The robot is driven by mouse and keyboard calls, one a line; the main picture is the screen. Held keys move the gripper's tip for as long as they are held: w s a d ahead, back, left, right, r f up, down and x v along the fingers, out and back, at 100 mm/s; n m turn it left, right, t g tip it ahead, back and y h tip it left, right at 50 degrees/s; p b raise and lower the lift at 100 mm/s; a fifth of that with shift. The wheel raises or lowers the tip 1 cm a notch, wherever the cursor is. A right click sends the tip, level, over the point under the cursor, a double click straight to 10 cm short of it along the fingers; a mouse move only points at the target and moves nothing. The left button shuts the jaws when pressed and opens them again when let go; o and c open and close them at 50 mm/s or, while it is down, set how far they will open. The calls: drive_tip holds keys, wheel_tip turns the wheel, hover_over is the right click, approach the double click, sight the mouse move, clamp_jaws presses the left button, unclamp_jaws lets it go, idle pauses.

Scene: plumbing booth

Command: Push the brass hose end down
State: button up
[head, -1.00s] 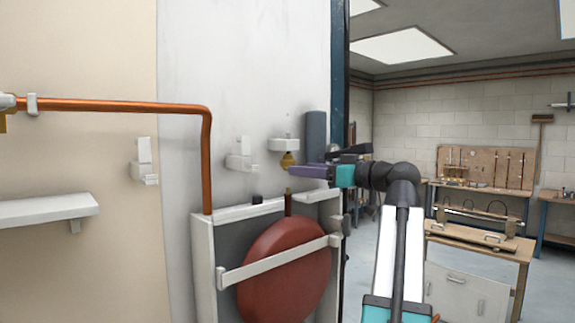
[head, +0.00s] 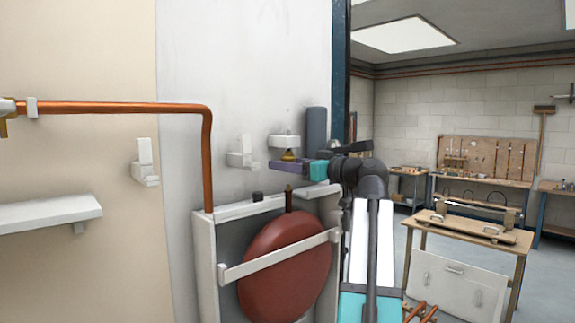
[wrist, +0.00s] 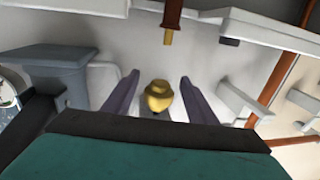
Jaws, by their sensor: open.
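The brass hose end (head: 289,155) hangs under a white wall bracket (head: 284,141), with its lower part hidden behind my gripper. My gripper (head: 276,166) is open, its purple fingers level with the lower part of the brass piece. In the wrist view the brass hose end (wrist: 158,95) sits between the two spread fingers of my gripper (wrist: 157,84), with a gap visible on each side. Below it, a short upright pipe with a brass-coloured tip (head: 289,190) rises from the red vessel's box; this pipe also shows in the wrist view (wrist: 171,18).
The white box (head: 205,270) holds a red round vessel (head: 285,265) under my gripper. A grey cylinder (head: 316,127) stands close on the right. A copper pipe (head: 207,165) runs down on the left. Another white bracket (head: 242,155) is just left.

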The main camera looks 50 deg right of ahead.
sight(288, 186)
clamp_jaws()
drive_tip(key=shift+f+b, duration=3)
drive_tip(key=shift+b, duration=0.2)
drive_tip(key=shift+f, duration=0.1)
drive_tip(key=shift+c, duration=0.7)
unclamp_jaws()
drive_tip(key=shift+o, duration=0.7)
drive_tip(key=shift+s, duration=0.1)
drive_tip(key=s+d+b, duration=0.1)
drive_tip(key=s+b, duration=0.2)
drive_tip(key=s, duration=1)
drive_tip(key=shift+s+b, duration=0.35)
drive_tip(key=shift+b, duration=0.05)
drive_tip(key=shift+d, duration=0.1)
